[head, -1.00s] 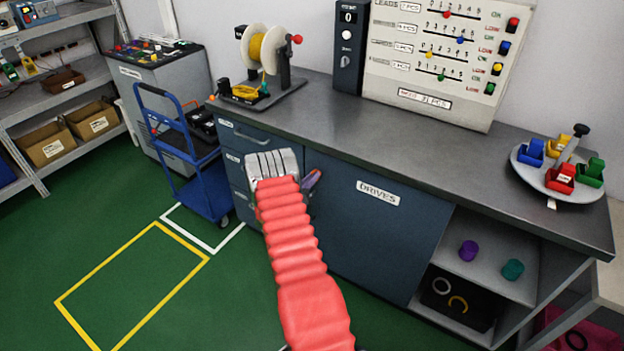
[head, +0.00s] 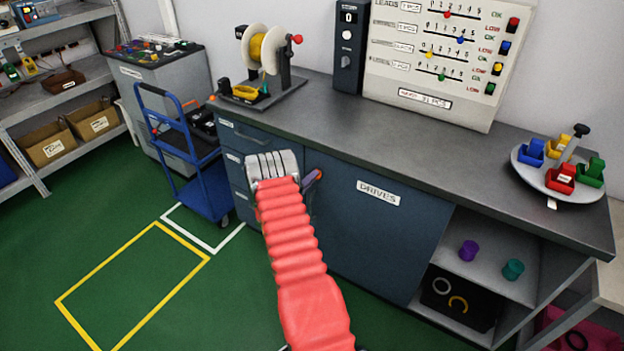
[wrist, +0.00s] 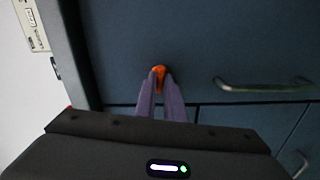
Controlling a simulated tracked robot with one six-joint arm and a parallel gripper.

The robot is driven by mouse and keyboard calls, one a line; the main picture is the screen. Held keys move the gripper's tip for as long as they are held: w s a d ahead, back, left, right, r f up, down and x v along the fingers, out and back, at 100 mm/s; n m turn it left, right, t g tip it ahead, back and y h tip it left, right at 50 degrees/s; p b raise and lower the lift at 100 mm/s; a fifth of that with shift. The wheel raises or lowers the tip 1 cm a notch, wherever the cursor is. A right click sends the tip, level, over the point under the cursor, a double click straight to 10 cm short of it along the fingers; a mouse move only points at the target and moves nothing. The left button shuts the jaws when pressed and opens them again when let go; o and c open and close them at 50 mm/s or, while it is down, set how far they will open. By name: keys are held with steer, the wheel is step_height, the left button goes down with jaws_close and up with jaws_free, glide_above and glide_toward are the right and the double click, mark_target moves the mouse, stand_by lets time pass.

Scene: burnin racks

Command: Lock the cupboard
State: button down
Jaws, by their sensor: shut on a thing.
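The cupboard is the dark blue door marked DRIVES (head: 400,240) under the grey worktop; it looks closed and flush with the front. An orange key-like piece (wrist: 159,73) sits at the door near its upper left edge, and a bit of it shows in the head view (head: 319,173). My gripper (wrist: 160,85) has its two purple fingers shut on this orange piece, one on each side. In the head view my red-sleeved arm and wrist hide most of the fingers. A silver handle (wrist: 265,86) shows on the door in the wrist view.
Drawers (head: 236,160) are left of the door. The worktop (head: 400,130) holds a wire spool stand (head: 265,55), a count board (head: 440,60) and a round tray of coloured bins (head: 545,178). A blue trolley (head: 190,160) stands left. Green floor in front is clear.

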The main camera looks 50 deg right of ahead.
steer(key=shift+w+n, duration=0.3)
steer(key=shift+n, duration=0.6)
steer(key=c, duration=1.8)
jaws_free()
steer(key=shift+s, duration=0.15)
steer(key=shift+c, duration=0.2)
steer(key=shift+a, duration=0.1)
steer(key=s+a, duration=0.1)
steer(key=a, duration=1.2)
steer(key=shift+a, duration=0.3)
steer(key=shift+s+f, duration=0.1)
